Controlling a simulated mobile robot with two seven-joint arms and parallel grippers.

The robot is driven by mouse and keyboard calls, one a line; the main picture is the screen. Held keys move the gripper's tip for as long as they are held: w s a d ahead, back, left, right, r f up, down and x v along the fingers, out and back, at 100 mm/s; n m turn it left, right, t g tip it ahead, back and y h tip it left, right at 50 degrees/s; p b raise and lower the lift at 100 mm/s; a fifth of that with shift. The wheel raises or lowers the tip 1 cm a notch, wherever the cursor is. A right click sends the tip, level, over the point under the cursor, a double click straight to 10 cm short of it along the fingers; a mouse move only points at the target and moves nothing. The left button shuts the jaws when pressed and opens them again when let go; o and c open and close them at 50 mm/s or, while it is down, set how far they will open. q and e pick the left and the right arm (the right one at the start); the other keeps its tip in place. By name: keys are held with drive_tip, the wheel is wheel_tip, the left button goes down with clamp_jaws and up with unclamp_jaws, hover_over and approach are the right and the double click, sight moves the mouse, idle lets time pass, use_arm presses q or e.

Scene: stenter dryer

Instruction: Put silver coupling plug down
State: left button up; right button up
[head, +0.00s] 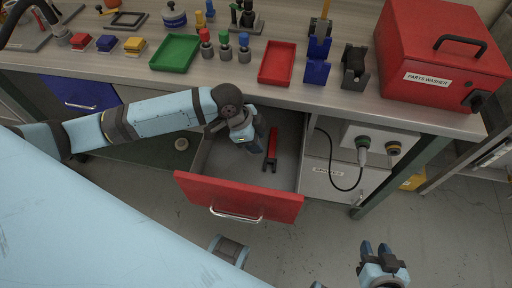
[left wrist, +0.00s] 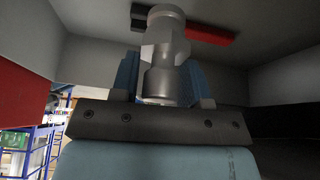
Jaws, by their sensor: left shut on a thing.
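The silver coupling plug (left wrist: 165,50) stands between the blue fingers of my left gripper (left wrist: 163,75) in the left wrist view. The gripper is shut on it. In the head view my left gripper (head: 252,128) reaches down into the open red-fronted drawer (head: 238,200), toward its back. There the plug is hidden by the hand, and I cannot tell whether it touches the drawer floor. My right gripper (head: 376,250) is open and empty, low over the floor at the lower right, away from the drawer.
A red tool with dark jaws (head: 271,150) lies in the drawer just right of my left gripper. The bench above carries a green tray (head: 175,53), a red tray (head: 277,63), several coloured plugs and a red parts washer (head: 430,60). The drawer's front part is clear.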

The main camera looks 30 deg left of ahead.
use_arm(q)
wheel_tip(320, 180, down, 4)
drive_tip(key=shift+f+b, duration=0.1)
drive_tip(key=shift+b, duration=0.25)
drive_tip(key=o, duration=1.2)
drive_tip(key=p+v, duration=0.2)
drive_tip(key=v, duration=1)
